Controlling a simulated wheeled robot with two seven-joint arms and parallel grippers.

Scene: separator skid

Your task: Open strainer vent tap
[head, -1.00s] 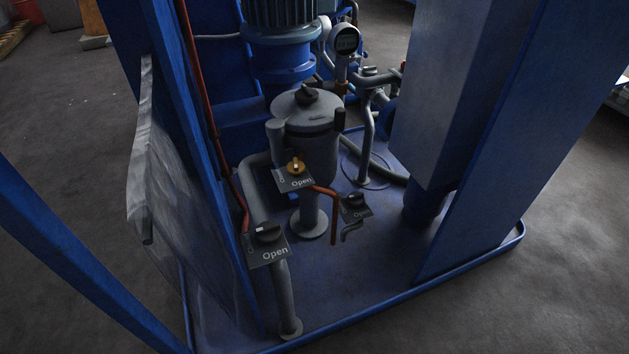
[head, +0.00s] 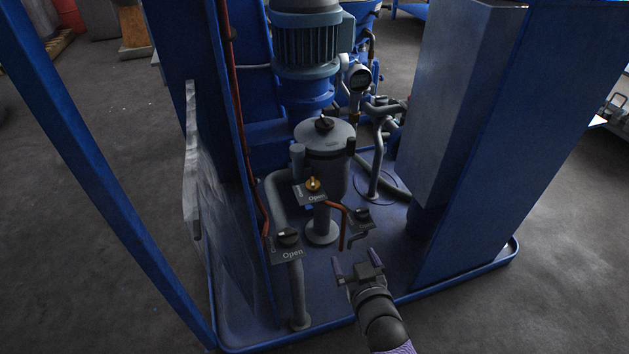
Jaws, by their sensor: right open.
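A grey strainer pot (head: 325,150) with a black knob (head: 324,124) on its lid stands in the skid. I cannot tell which is the vent tap. My right gripper (head: 355,261) is open and empty, in front of and below the right-hand black tap, apart from it. My left gripper is out of view.
A blue post and a clear panel (head: 192,160) flank the taps on the left. A large blue-grey cabinet (head: 455,110) stands on the right. A blue motor (head: 306,40) rises behind the pot. The blue base tray (head: 400,295) has a raised rim. Orange tubing runs between the taps.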

